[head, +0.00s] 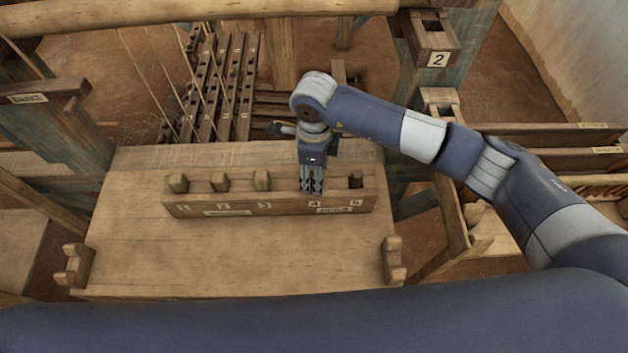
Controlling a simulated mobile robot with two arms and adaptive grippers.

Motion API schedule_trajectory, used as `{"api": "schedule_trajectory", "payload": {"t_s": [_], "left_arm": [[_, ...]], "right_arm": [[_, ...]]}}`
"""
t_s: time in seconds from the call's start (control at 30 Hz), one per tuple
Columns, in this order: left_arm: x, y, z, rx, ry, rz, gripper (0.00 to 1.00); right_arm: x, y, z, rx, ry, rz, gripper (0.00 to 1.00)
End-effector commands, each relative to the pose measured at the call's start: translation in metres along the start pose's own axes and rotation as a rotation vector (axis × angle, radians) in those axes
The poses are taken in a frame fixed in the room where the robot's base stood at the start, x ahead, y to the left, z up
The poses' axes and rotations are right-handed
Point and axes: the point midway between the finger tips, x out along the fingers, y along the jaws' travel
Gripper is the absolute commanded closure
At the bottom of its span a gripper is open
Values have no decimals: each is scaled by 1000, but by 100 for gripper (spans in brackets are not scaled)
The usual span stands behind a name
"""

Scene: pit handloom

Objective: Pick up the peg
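A wooden peg rack (285,199) with numbered positions lies across the bench. My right gripper (312,187) points down at the rack's fourth position, between the third peg and the dark shape. Its fingers hide that position, so any peg there or between them is hidden. My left gripper is not in view.
The wooden bench (235,250) is bare in front of the rack, with a bracket at its left (75,265) and right (393,260) edges. Loom frames and a post labelled 2 (431,40) stand behind. A thick beam (190,12) crosses the top.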

Motion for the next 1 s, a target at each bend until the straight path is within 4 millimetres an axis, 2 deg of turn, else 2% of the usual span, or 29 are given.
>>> {"api": "schedule_trajectory", "payload": {"t_s": [0.13, 0.37, 0.6, 1.0], "left_arm": [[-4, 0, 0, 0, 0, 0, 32], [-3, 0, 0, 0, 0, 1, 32], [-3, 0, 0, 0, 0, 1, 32], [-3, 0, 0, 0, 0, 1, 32]], "right_arm": [[13, 0, 0, -1, 0, 0, 51], [16, 0, 0, -1, -1, -1, 51], [16, 0, 0, -1, -1, -1, 99], [13, -1, 1, -1, -1, -2, 99]]}}
